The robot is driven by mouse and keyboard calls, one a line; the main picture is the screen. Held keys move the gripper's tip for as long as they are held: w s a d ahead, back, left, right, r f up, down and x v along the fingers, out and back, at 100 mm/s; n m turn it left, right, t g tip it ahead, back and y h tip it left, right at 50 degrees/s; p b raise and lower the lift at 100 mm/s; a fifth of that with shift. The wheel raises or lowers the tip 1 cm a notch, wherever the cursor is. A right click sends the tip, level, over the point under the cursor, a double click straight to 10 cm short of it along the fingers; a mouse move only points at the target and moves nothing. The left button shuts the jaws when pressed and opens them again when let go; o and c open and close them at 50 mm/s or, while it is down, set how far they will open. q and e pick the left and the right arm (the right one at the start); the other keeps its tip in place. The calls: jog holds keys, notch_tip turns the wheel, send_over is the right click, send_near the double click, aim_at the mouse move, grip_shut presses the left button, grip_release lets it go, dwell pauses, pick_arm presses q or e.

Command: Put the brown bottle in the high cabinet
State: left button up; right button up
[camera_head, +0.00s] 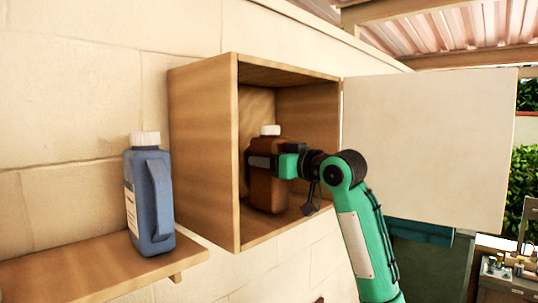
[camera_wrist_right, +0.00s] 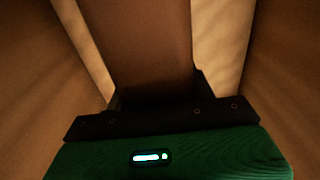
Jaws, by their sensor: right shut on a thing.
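The brown bottle (camera_head: 266,197) with a white cap is upright inside the wooden high cabinet (camera_head: 203,150), near its floor. I cannot tell whether its base touches the cabinet floor. My right gripper (camera_head: 264,164) reaches in from the right and is shut on the bottle's upper body. In the right wrist view the bottle (camera_wrist_right: 140,45) fills the space ahead of the gripper (camera_wrist_right: 155,105), with wooden cabinet walls on both sides. The cabinet's white door (camera_head: 430,145) stands wide open to the right. My left gripper is in neither view.
A blue jug (camera_head: 151,195) with a white cap stands on a wooden shelf (camera_head: 90,275) left of the cabinet. The open door stands just behind and right of my right arm. A cluttered grey table (camera_head: 505,280) is at the far lower right.

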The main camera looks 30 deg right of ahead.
jog(key=shift+a, duration=0.1)
dwell(0.3)
jog(key=shift+f, duration=0.2)
jog(key=o, duration=1.6)
jog(key=shift+r, duration=0.1)
